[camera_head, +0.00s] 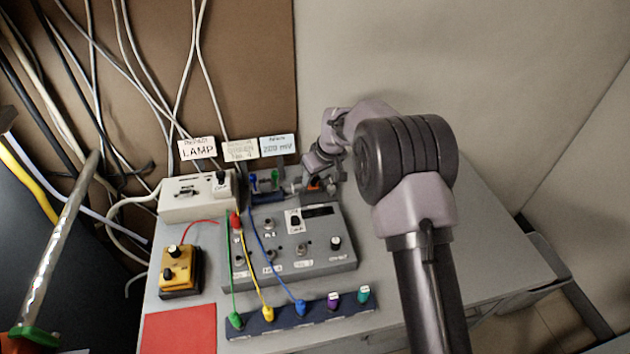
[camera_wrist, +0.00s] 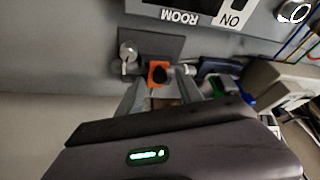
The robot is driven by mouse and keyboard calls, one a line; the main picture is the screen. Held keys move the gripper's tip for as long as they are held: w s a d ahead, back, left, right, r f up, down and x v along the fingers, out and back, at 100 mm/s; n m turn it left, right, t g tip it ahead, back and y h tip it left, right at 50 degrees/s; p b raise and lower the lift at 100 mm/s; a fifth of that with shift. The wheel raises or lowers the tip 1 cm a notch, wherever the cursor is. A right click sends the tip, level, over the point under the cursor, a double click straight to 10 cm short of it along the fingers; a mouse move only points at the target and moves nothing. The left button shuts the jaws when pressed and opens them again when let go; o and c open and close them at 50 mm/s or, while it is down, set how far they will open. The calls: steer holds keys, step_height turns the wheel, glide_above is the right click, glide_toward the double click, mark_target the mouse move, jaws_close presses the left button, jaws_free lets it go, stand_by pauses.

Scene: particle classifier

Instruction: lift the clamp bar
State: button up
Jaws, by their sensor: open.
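In the wrist view, an orange block with a black round knob (camera_wrist: 158,75) sits on a dark plate (camera_wrist: 172,45) beside a silver knob (camera_wrist: 128,54). This looks like the clamp; I cannot make out a separate bar for sure. My gripper (camera_wrist: 160,92) is open, its two fingers pointing at the orange block, one to each side of it. I cannot tell whether they touch it. In the head view, my gripper (camera_head: 313,178) is at the back of the grey instrument box, and a little orange (camera_head: 316,186) shows under it; my wrist hides most of the clamp.
The grey control box (camera_head: 290,255) with knobs stands left of my arm. Coloured leads run to a blue socket strip (camera_head: 285,320). A white lamp box (camera_head: 195,197), a yellow box (camera_head: 180,268) and a red sheet (camera_head: 180,330) lie left. Bare bench (camera_head: 480,220) lies right.

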steer(key=shift+w+a+f, duration=0.1)
steer(key=shift+f, duration=0.3)
jaws_close()
stand_by(1.2)
